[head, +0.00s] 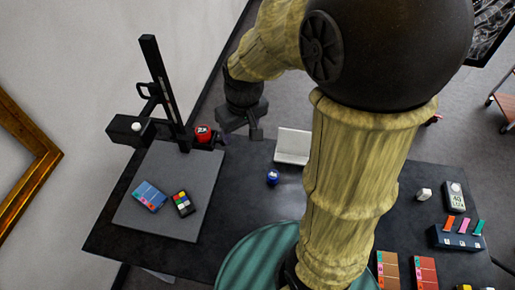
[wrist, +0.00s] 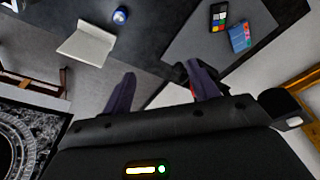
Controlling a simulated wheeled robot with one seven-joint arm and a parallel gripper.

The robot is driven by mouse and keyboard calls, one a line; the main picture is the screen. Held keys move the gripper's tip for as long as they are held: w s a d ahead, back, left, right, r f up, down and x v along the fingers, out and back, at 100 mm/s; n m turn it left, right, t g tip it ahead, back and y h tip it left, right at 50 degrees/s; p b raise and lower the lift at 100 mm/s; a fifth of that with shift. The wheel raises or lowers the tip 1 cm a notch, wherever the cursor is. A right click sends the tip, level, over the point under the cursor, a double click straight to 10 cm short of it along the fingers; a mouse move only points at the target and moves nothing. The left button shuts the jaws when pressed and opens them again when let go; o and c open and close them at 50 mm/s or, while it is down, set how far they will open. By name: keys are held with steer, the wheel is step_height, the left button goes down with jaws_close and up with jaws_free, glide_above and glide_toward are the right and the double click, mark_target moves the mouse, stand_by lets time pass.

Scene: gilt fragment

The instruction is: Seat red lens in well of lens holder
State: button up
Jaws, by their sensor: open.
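The red lens (head: 203,134) is a small red cylinder with a pale mark, just right of the foot of the black stand column (head: 165,95) in the head view. A dark part touches or overlaps its right side. Whether it sits in a well there I cannot tell. In the wrist view only a bit of red shows beside the right finger, mostly hidden. I cannot make out the lens holder for certain. In the wrist view both fingers (wrist: 162,88) are spread.
A blue lens (head: 273,178) stands mid-table near a white angled piece (head: 293,146). A grey board (head: 165,219) under the stand bears a colour chart (head: 183,203) and a blue card (head: 149,195). A slotted block (head: 455,239) is at right.

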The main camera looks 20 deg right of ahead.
steer(key=s+d+f+m, duration=0.2)
steer(key=s+d+f, duration=0.1)
steer(key=s, duration=0.3)
steer(key=shift+f+m, duration=0.4)
steer(key=shift+f, duration=0.25)
steer(key=shift+s+d, duration=0.1)
steer(key=shift+f+b, duration=0.95)
